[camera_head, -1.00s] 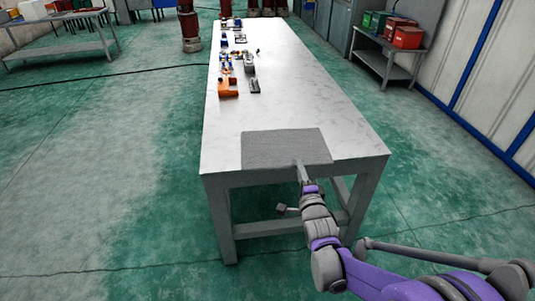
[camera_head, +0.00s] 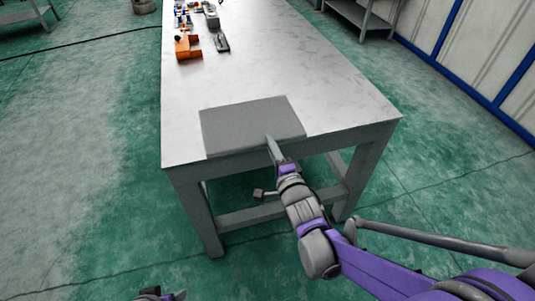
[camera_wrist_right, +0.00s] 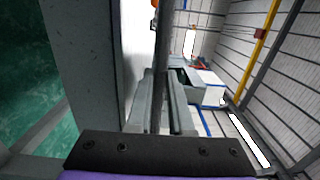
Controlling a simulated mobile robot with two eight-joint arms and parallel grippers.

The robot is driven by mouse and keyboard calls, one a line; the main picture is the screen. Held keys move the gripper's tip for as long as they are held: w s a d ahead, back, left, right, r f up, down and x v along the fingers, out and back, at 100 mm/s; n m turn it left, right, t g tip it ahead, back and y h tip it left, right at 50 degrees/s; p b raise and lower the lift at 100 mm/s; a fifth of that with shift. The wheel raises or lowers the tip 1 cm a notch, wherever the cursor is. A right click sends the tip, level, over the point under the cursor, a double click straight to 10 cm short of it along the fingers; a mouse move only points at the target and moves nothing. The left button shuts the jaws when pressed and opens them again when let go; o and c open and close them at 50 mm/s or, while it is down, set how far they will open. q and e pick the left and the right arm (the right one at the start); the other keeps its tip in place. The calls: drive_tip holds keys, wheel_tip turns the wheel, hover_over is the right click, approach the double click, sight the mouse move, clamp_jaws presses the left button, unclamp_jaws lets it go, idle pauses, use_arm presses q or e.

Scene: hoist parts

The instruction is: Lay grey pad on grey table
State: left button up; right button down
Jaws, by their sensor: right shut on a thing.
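The grey pad (camera_head: 250,124) is a flat, dark grey rectangle at the near end of the grey table (camera_head: 330,95), level or nearly so. Its near edge is close to the table's front edge. I cannot tell whether its whole underside touches the top. My right gripper (camera_head: 272,146) is shut on the pad's near edge. In the right wrist view the pad (camera_wrist_right: 161,60) shows edge-on between the fingers (camera_wrist_right: 163,112), beside the pale tabletop (camera_wrist_right: 139,35). A small part of what looks like my left gripper (camera_head: 160,295) shows at the bottom edge; its fingers cannot be made out.
An orange part (camera_head: 186,47) and a dark grey part (camera_head: 221,42) lie farther back on the table, with more small parts behind. The tabletop between them and the pad is clear. A grey shelf (camera_head: 362,18) stands at the back right. Green floor surrounds the table.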

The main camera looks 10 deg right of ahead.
wheel_tip(320, 180, down, 4)
drive_tip(key=shift+f+b, duration=0.15)
drive_tip(key=shift+b, duration=0.55)
drive_tip(key=shift+f, duration=0.2)
drive_tip(key=c, duration=0.8)
unclamp_jaws()
drive_tip(key=shift+r, duration=0.15)
